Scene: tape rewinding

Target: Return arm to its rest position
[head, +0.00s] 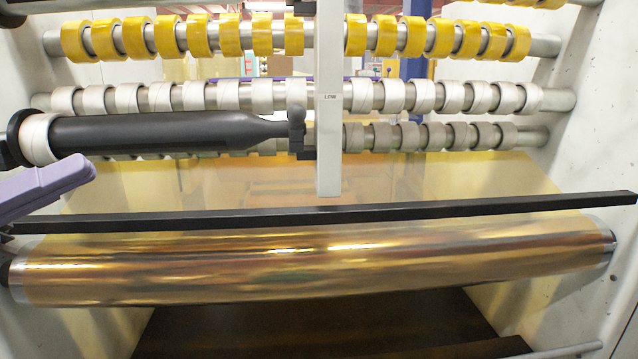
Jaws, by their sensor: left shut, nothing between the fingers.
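My left gripper (78,175) is a purple shape coming in at the left edge. It is shut and empty. Only its front part shows, and the rest of the left arm is outside the view. It appears just below the left end of a long black tapered bar (160,133). I cannot tell whether it touches anything. The bar lies level across the left half, with a white tape roll (38,139) around its left end. Its narrow right end reaches the white upright post (329,100). My right gripper is not in view.
Yellow tape rolls (230,36) and white tape rolls (262,97) sit on horizontal rods behind. A black crossbar (400,208) spans the machine above a wide shiny gold roll (320,265). Pale side panels (597,130) close both sides.

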